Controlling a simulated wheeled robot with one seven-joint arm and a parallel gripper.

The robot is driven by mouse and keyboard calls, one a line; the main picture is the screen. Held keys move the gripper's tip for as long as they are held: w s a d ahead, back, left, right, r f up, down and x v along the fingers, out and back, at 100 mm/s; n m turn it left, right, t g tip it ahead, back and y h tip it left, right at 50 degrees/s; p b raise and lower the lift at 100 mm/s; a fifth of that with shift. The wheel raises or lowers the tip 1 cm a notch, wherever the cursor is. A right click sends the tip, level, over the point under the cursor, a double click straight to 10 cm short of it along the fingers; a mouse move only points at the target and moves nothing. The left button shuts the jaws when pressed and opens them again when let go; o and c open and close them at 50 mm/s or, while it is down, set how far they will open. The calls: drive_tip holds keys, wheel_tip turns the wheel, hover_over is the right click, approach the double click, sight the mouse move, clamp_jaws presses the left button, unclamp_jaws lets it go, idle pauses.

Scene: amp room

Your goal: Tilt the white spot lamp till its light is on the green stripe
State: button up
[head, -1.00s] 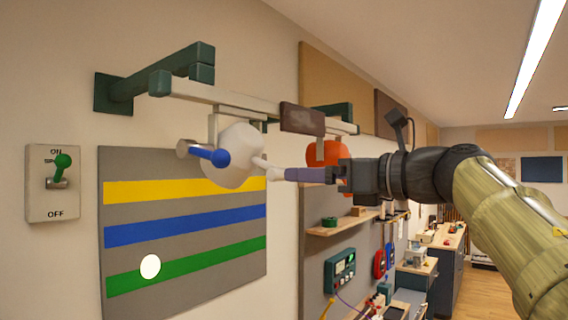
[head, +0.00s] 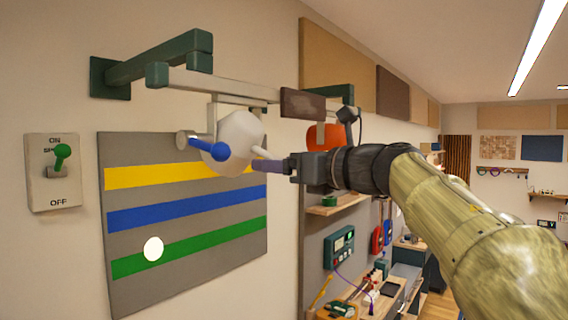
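The white spot lamp (head: 238,138) hangs from a pale rail near the wall. A blue lever (head: 208,150) sits at its pivot, and a short pale stub (head: 262,153) sticks out on its right. My gripper (head: 262,164) reaches in from the right, its purple fingers at this stub; I cannot tell whether they touch it or how far they are apart. The round light spot (head: 153,248) lies across the upper edge of the green stripe (head: 205,243), partly on the grey above. The blue stripe (head: 190,208) and yellow stripe (head: 140,178) are above it.
A green bracket (head: 160,62) and pale rail (head: 220,92) carry the lamps. An orange-red lamp (head: 322,136) hangs behind my gripper. A switch plate (head: 53,172) with a green lever is on the left wall. A cluttered bench (head: 372,300) stands lower right.

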drive_tip(key=c, duration=0.6)
drive_tip(key=shift+s+r, duration=0.1)
drive_tip(key=shift+r, duration=0.25)
drive_tip(key=o, duration=1.4)
drive_tip(key=shift+d, duration=0.1)
drive_tip(key=shift+b, duration=0.3)
